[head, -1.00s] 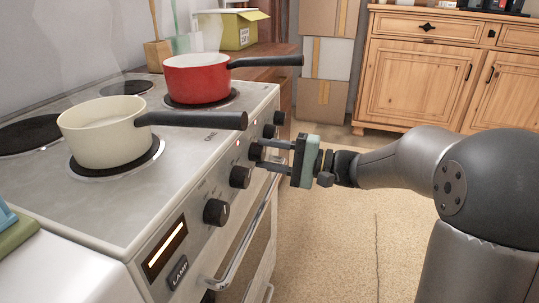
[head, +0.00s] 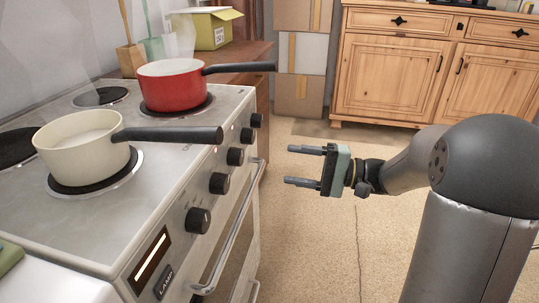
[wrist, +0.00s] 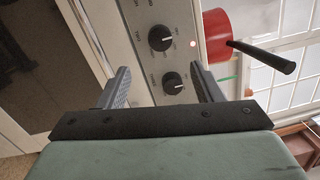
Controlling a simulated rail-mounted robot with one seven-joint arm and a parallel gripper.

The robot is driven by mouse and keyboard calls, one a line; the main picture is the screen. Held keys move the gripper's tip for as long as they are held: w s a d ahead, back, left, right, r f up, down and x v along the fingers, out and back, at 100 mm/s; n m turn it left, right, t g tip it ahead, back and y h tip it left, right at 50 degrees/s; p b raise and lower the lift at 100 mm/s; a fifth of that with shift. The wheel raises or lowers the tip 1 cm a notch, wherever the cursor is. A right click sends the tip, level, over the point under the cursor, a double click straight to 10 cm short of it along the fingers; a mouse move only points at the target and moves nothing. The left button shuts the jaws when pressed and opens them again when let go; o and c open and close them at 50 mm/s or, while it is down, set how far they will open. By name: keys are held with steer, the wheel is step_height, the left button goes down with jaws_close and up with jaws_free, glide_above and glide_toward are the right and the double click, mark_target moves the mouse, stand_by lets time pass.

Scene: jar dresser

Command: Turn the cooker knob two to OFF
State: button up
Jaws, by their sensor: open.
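The cooker (head: 140,215) has a row of several black knobs along its front panel. The nearest knob (head: 199,220) and the knob behind it (head: 219,183) show clearly, with more knobs further back. My gripper (head: 289,165) is open and empty, in front of the panel and clear of the knobs. In the wrist view two knobs show ahead: an upper knob (wrist: 161,38) and a lower knob (wrist: 172,82) that lies between the fingers in the picture.
A cream pot (head: 85,150) and a red pot (head: 172,88) stand on the hob, handles pointing right over the panel edge. An oven handle bar (head: 232,235) runs below the knobs. The floor (head: 310,250) right of the cooker is open. A wooden dresser (head: 390,75) stands behind.

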steer(key=p+v, duration=0.1)
steer(key=v, duration=0.5)
steer(key=s+a+r+n+g+h+p, duration=0.2)
steer(key=s+a+r+g+h+p, duration=0.65)
steer(key=s+p, duration=0.75)
steer(key=s+d+r+n+t+h+p, duration=0.1)
steer(key=s+d+r+t+h+p, duration=0.1)
steer(key=r+h+p, duration=0.2)
steer(key=s+d+r+n+t+h+p, duration=0.2)
steer(key=r+h+p, duration=0.3)
steer(key=p, duration=0.8)
step_height(320, 180, up, 3)
steer(key=shift+s+d+f+p, duration=0.15)
steer(key=shift+s+d+p, duration=0.15)
steer(key=shift+s+d, duration=0.4)
steer(key=shift+a, duration=0.15)
